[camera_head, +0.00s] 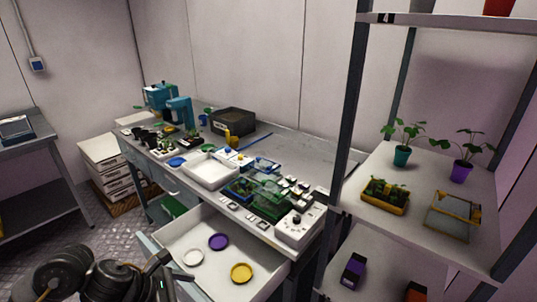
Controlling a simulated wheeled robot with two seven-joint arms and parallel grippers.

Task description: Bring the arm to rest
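My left arm comes in at the bottom left corner, dark and folded low. Its gripper (160,276) shows only partly, beside the left edge of the open drawer (255,262). Its fingers are dark and partly cut off, so I cannot tell whether they are open or shut. I see nothing held in it. My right arm and gripper are not in view.
The workbench (285,150) above the drawer is crowded with a white tray (208,181), a dark box (232,122) and small devices. A shelf rack (352,110) with potted plants stands at the right.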

